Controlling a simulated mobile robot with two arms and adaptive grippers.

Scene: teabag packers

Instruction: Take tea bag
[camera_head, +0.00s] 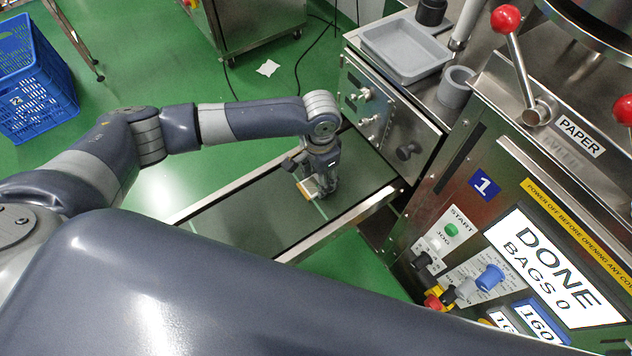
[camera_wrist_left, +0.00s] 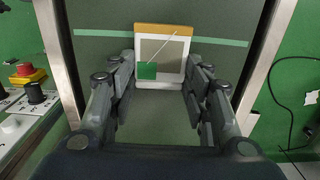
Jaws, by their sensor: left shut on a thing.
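A tea bag (camera_wrist_left: 163,55) shows in the left wrist view. It is a pale, flat packet with an orange band along its top, a green tag at its lower left and a thin string across it. My left gripper (camera_wrist_left: 161,84) has a finger on each side of it and is shut on it. In the head view the left gripper (camera_head: 314,190) is low over the dark conveyor belt, and only a small orange and white part of the tea bag (camera_head: 307,187) shows beside the fingers. My right gripper is not in view.
The conveyor (camera_head: 236,213) has raised metal side rails. The packing machine (camera_head: 471,215) stands on the right, its display reading DONE, BAGS 0. A grey tray (camera_head: 405,52) sits on the cabinet behind. A blue crate (camera_head: 33,82) stands on the green floor at left.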

